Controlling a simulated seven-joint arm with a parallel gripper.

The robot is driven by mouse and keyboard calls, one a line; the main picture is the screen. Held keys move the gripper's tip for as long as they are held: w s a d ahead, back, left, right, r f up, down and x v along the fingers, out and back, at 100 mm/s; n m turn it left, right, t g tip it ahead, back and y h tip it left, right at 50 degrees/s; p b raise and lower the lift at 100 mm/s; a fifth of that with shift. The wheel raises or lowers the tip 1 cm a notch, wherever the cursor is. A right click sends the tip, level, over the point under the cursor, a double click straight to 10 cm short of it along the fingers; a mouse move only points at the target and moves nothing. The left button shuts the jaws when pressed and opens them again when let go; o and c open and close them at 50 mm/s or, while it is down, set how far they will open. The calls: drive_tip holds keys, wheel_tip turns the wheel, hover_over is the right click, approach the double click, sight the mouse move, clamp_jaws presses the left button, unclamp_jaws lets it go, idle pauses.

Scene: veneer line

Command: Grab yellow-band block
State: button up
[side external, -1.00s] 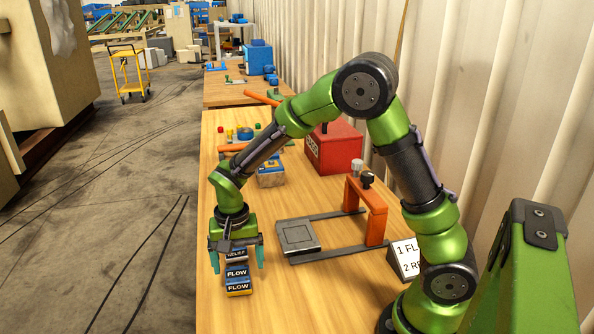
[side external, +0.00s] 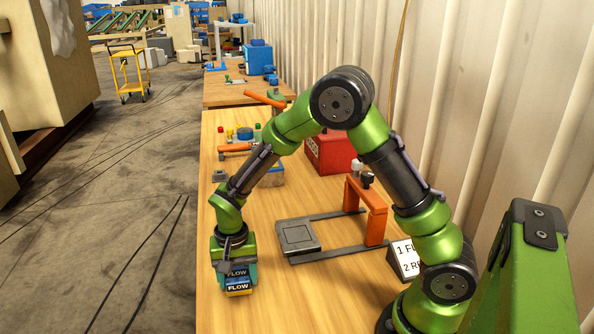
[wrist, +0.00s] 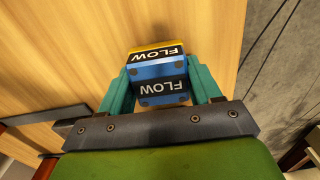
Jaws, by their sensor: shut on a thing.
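The yellow-band block (side external: 238,287) is blue with black FLOW labels on its top and front and a yellow band along the front's lower edge. It stands near the table's left edge in the side view, apparently on the table. In the wrist view the block (wrist: 160,88) sits between the teal fingers, its yellow band at the far side. My gripper (side external: 237,276) points down and is shut on this block, one finger along each side. A block labelled RELIEF, seen earlier just behind it, is now hidden.
A grey plate fixture (side external: 298,238) with an orange bridge (side external: 367,208) stands to the right. A lettered sign (side external: 404,260) is near my base. A red box (side external: 333,150) and a small grey piece (side external: 219,175) are farther back. The table's front middle is clear.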

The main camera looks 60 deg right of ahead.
drive_tip(key=shift+c, duration=1)
